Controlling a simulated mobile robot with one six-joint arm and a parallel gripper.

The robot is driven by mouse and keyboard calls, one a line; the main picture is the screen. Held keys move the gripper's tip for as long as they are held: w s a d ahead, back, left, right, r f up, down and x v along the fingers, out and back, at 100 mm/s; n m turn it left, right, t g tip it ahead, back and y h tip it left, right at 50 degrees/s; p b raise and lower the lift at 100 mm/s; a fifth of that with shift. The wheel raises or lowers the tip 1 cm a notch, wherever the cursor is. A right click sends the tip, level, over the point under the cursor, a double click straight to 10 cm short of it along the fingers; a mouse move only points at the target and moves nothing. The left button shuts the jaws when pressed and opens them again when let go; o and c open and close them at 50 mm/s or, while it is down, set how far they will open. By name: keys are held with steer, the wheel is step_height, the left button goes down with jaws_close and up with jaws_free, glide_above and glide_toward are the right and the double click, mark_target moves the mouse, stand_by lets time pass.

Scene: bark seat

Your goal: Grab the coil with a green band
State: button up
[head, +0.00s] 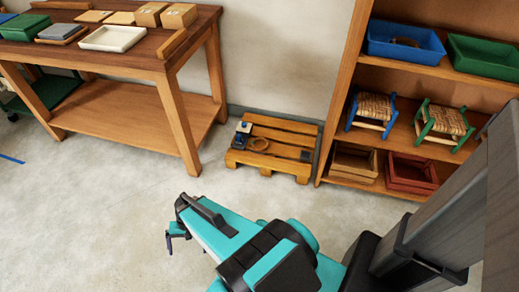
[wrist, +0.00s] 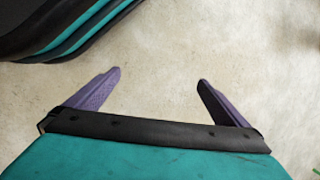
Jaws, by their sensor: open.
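A small tan coil (head: 258,144) lies on a wooden pallet (head: 285,130) on the floor by the wall. Another brownish ring-like thing (head: 405,42), perhaps a coil, lies in a blue tray (head: 380,41) on the upper shelf. I cannot make out a green band on either. My gripper (head: 170,240) is over bare floor, in front of the pallet and apart from it. In the wrist view my gripper (wrist: 158,78) has its two purple fingers spread wide with only concrete floor between them.
A wooden bench (head: 110,50) with boxes and a white tray (head: 112,38) stands left. The shelf unit (head: 338,95) at right holds a green tray (head: 485,57), two woven stools and two crates. Small blue and white items lie on the pallet. The floor before it is clear.

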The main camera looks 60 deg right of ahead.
steer(key=w+d+f+m+t+b, duration=0.55)
steer(key=w+d+m, duration=0.35)
steer(key=w+d, duration=0.3)
steer(key=w+d+f+m+t+h+b, duration=0.1)
steer(key=w+d+m+t+b, duration=0.2)
steer(key=d, duration=0.7)
steer(key=w+d+f+m+t+h+b, duration=0.1)
steer(key=w+d+m+b, duration=0.15)
steer(key=d+m, duration=0.45)
steer(key=m+h+b, duration=0.9)
steer(key=m+b, duration=0.1)
steer(key=m, duration=0.5)
glide_toward(263, 150)
step_height(263, 150, up, 2)
steer(key=shift+w+d+t, duration=0.2)
steer(key=shift+d+t, duration=0.05)
steer(key=shift+t, duration=0.2)
steer(key=shift+b+x, duration=1.1)
steer(key=shift+x, duration=3.2)
steer(key=shift+d+r, duration=0.1)
steer(key=shift+r, duration=0.05)
